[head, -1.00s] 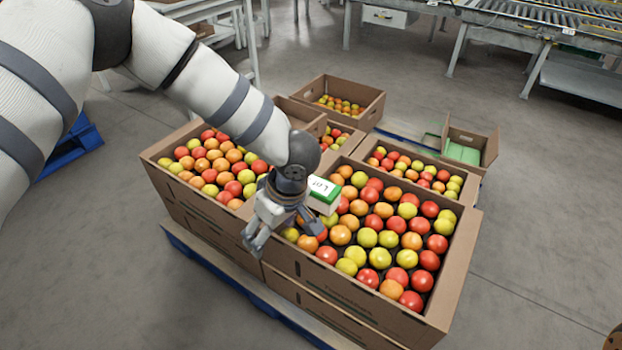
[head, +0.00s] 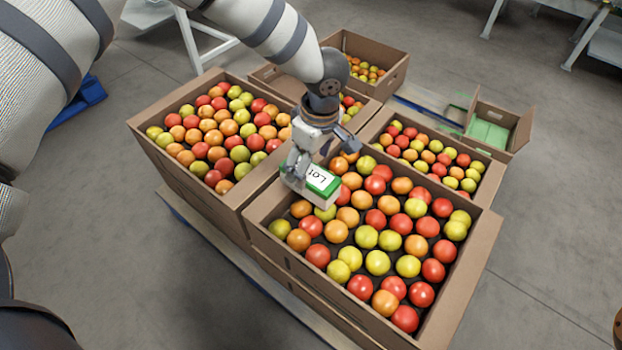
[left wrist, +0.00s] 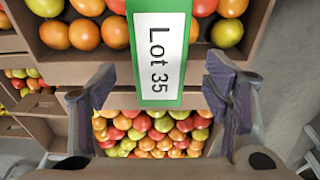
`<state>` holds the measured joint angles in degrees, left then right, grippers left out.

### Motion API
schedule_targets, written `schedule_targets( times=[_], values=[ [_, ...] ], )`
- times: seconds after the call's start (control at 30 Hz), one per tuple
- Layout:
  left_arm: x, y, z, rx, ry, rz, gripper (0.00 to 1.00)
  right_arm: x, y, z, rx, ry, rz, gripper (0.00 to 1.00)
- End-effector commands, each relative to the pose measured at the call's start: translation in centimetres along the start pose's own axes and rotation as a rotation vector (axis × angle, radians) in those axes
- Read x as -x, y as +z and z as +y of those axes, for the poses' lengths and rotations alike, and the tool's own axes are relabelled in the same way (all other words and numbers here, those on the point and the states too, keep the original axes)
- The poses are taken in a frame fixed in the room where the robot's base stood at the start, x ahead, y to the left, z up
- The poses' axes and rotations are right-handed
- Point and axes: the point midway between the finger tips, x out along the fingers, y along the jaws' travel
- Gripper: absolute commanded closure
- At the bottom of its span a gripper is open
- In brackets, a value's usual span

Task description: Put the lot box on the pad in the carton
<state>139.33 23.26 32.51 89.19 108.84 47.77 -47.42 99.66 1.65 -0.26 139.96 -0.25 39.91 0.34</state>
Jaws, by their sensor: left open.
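The lot box (head: 323,181) is green and white with a "Lot" label. It is by the left wall of the front right tomato carton (head: 466,275), over the tomatoes; whether it touches them is unclear. In the left wrist view its label reads "Lot 35" on the box (left wrist: 161,50). My left gripper (head: 297,168) is open at the box's left end and partly hides it. In the left wrist view the fingers (left wrist: 158,88) stand apart on either side of the box's near end, with gaps. The green pad (head: 488,133) lies in the small open carton (head: 520,130) at back right.
A tomato carton (head: 190,190) stands to the left, another (head: 485,190) behind, and a part-filled one (head: 395,75) at the back. Their walls rise around the fruit. They stand on a blue-edged pallet (head: 215,240). Grey floor (head: 555,230) is clear on the right.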

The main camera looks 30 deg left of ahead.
Motion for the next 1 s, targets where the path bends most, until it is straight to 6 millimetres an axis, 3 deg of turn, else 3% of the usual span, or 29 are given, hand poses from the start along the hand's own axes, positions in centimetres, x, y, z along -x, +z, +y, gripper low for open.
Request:
schedule_targets(
  times=[0.1,0.2,0.43,0.7,0.77,1.0],
  values=[
    [-2.6,0.2,-0.1,-0.001,-0.004,0.001,0.30,-0.5,-0.1,0.0,0.000,0.000,-0.006,0.76],
    [-3.8,0.1,-0.1,0.000,-0.002,0.002,0.30,-0.6,-0.1,0.0,0.000,0.000,-0.008,0.76],
    [-3.9,0.1,0.0,0.000,0.000,0.001,0.30,-0.6,-0.1,0.0,0.000,0.000,-0.007,0.76],
    [-3.8,0.1,0.0,0.000,0.000,0.001,0.89,-0.6,-0.1,0.0,0.000,0.000,-0.007,0.76],
    [-3.8,0.1,0.0,0.000,0.001,0.001,0.94,-0.6,-0.1,0.0,0.000,0.000,-0.007,0.76],
    [-3.5,0.1,0.0,0.001,0.001,0.001,0.94,-0.5,-0.1,0.0,0.000,0.000,-0.006,0.76]
  ],
)
